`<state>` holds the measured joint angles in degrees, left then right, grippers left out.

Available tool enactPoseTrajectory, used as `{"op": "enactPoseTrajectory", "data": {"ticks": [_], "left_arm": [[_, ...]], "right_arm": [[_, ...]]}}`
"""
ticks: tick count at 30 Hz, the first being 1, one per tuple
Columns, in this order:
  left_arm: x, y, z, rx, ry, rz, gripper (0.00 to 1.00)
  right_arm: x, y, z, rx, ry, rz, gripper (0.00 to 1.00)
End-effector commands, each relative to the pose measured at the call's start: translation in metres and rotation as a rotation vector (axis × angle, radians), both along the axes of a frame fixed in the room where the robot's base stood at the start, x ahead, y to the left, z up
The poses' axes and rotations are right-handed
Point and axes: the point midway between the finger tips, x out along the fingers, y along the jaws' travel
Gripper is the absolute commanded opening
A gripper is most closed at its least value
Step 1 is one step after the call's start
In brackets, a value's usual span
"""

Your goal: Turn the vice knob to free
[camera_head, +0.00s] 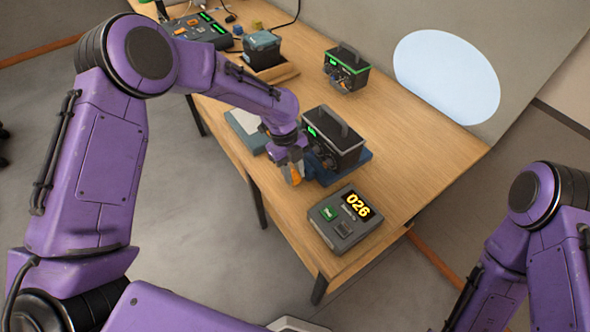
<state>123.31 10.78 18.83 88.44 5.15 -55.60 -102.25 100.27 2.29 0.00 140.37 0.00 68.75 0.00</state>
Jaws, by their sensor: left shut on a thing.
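A blue vice (357,159) stands on the wooden table and holds a black box (338,140) with a green display strip. My left gripper (293,176) reaches down at the left side of the vice, with an orange part showing at its tips. It is shut on what seems to be the vice knob. The knob itself is hidden by the gripper, so its setting cannot be read. My right arm shows at the lower right, apart from the table, and its gripper is out of view.
A grey console (342,220) with a yellow "026" display sits near the table's front edge. A pale pad (245,127) lies left of the vice. Another black box (346,70) and a grey-blue device (262,48) stand farther back. Bare wooden table (425,150) lies to the right.

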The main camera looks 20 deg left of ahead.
Motion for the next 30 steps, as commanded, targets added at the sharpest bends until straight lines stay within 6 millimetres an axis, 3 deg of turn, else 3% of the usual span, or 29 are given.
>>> {"op": "enactPoseTrajectory", "data": {"ticks": [15,30], "left_arm": [[0.007,0.011,-0.010,-0.330,0.259,0.002,0.00],[0.008,0.013,-0.009,-0.451,0.360,-0.001,0.00]], "right_arm": [[0.000,0.000,-0.030,0.000,0.000,0.000,0.00],[0.000,0.000,-0.047,0.000,0.000,0.000,0.00]]}}
